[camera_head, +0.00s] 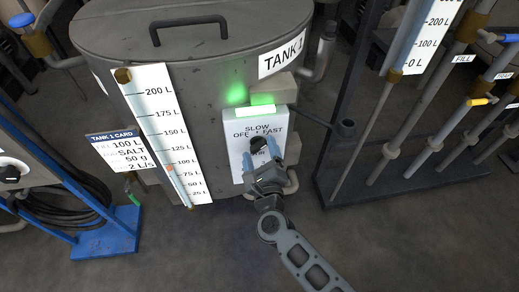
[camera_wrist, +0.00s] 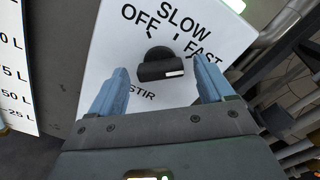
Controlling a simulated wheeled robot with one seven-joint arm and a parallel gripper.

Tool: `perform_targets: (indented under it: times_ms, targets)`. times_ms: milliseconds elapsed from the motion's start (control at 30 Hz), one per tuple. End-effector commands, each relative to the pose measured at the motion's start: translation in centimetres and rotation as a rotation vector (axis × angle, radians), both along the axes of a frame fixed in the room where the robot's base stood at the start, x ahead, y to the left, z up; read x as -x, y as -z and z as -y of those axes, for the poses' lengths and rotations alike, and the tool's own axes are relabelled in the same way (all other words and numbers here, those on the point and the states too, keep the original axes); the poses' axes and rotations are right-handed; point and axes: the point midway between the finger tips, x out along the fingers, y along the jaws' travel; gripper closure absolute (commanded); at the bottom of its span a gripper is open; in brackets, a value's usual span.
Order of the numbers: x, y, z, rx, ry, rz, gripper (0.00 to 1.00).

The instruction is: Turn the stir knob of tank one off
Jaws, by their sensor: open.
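The stir knob (camera_wrist: 161,65) is a black bar on a white panel (camera_wrist: 120,50) marked OFF, SLOW, FAST and STIR. It lies nearly level in the wrist view, with a white mark at its right end, on the FAST side. In the head view the knob (camera_head: 258,144) is partly hidden by my gripper (camera_head: 260,149). The panel is on the front of tank 1 (camera_head: 200,70). My gripper, also in the wrist view (camera_wrist: 161,68), is open, with one blue finger on each side of the knob and gaps between them.
A green light (camera_head: 255,111) glows atop the panel. A litre scale (camera_head: 160,120) and a tank 1 card (camera_head: 112,147) stand left of it. A dark rack with pipes (camera_head: 420,140) is on the right. A blue stand (camera_head: 105,240) is at lower left.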

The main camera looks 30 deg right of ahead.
Motion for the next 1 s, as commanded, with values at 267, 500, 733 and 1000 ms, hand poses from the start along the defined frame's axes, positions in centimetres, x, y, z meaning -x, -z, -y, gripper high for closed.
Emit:
perform_targets:
  times_ms: [267, 500, 733, 1000]
  targets:
    - [-0.86, 0.01, 0.30, 0.001, 0.000, 0.000, 0.19]
    - [-0.83, 0.01, 0.29, 0.001, 0.000, 0.000, 0.30]
    - [-0.82, 0.01, 0.29, 0.001, 0.000, 0.000, 0.52]
    - [-0.82, 0.02, 0.27, 0.001, -0.001, -0.001, 0.75]
